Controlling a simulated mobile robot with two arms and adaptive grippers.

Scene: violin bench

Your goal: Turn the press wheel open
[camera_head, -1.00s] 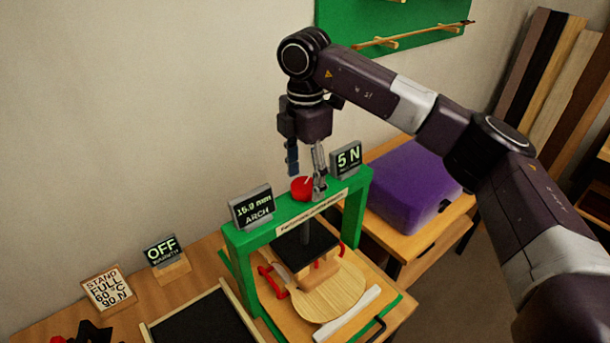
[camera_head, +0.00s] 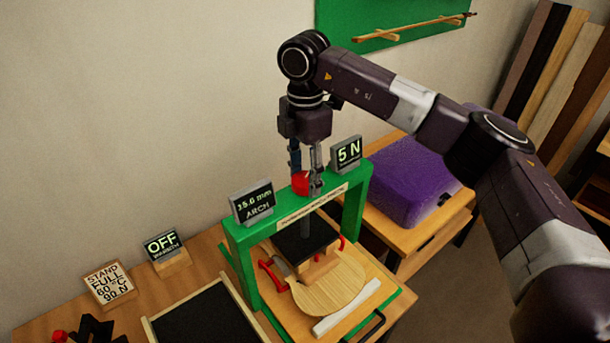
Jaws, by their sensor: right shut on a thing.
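The red press wheel (camera_head: 300,183) sits on top of the green press frame (camera_head: 262,235). My right gripper (camera_head: 306,182) comes down from above and is shut on the wheel, which its fingers partly hide. Under the frame, a black press plate (camera_head: 304,238) hangs from a screw over a round-ended wooden plate (camera_head: 330,291). The left display (camera_head: 254,202) reads about 15.6 mm ARCH. The right display (camera_head: 347,153) reads 5 N. My left gripper is not in view.
A sign reading OFF (camera_head: 163,244) and a card reading STAND FULL (camera_head: 108,284) stand on the bench at left. A black panel in a wooden frame (camera_head: 205,318) lies beside the press. A purple case (camera_head: 414,180) stands close on the right.

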